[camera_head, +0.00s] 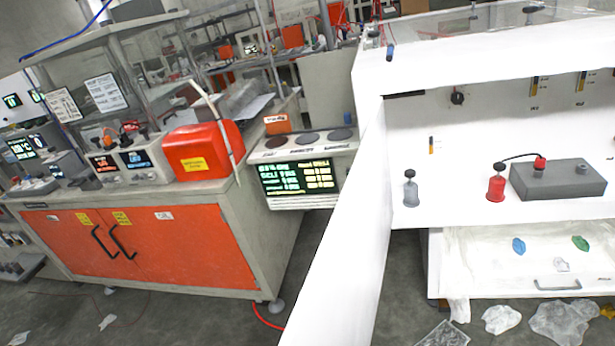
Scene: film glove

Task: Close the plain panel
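A plain white panel (345,235) runs from the left edge of the white cabinet (465,55) toward me, down to the bottom edge of the camera view. It stands out from the cabinet's front, so the cabinet is open to its right. Its near end is cut off by the frame, and no handle shows on it. My gripper is not in view.
A drawer (555,284) below holds gloves. Crumpled plastic (560,322) lies on the floor. An orange-fronted bench (140,245) stands left, with floor between.

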